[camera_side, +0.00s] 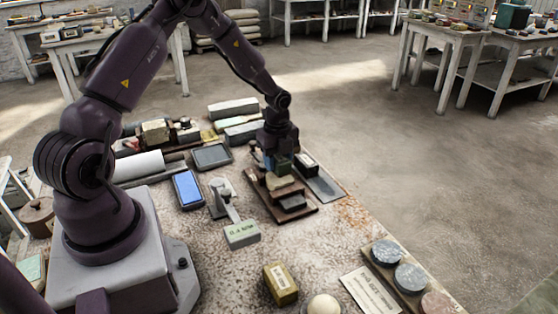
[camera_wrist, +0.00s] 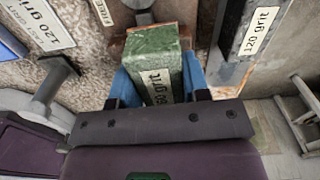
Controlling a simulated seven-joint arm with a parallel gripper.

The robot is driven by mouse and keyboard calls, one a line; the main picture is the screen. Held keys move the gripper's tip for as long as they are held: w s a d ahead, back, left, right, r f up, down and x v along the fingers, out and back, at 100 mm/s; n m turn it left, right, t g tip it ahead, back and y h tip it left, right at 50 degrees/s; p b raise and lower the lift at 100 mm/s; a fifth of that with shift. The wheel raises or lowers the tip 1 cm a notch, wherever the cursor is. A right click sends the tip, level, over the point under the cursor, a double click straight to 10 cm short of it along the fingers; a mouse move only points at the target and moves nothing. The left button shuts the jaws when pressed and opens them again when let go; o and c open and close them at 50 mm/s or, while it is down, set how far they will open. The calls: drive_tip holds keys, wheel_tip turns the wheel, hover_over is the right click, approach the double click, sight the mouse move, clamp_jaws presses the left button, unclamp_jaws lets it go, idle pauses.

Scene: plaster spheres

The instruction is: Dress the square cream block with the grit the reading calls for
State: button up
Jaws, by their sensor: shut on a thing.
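My gripper (camera_wrist: 158,82) is shut on a green block (camera_wrist: 150,45), with blue fingers along its two sides. The block's white label ends in "60 grit"; its first part is hard to read. In the side view my gripper (camera_side: 279,165) and the green block are over the back of a wooden tray (camera_side: 262,203). Whether the block touches the tray is unclear. A tan block (camera_side: 284,184) and a dark block (camera_side: 292,202) are in the tray. A small pale instrument (camera_side: 222,195) stands left of it, behind a pale green label block (camera_side: 241,234). I cannot tell which piece is the square cream block.
A dark block labelled "120 grit" (camera_wrist: 248,35) is close on the gripper's right in the wrist view. A blue-screened device (camera_side: 187,189) lies left. A yellowish labelled block (camera_side: 281,283), a white sphere (camera_side: 323,305) and round discs (camera_side: 411,278) are in front. Bare tabletop lies between.

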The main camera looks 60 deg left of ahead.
sight(287, 178)
drive_tip(key=shift+w+d+f, duration=0.1)
drive_tip(key=shift+w+d, duration=0.05)
drive_tip(key=shift+d, duration=2.15)
drive_tip(key=shift+a+r, duration=0.4)
drive_tip(key=shift+a, duration=0.2)
drive_tip(key=shift+a+r, duration=0.35)
drive_tip(key=shift+a, duration=0.2)
drive_tip(key=shift+s, duration=1.25)
drive_tip(key=shift+f, duration=0.6)
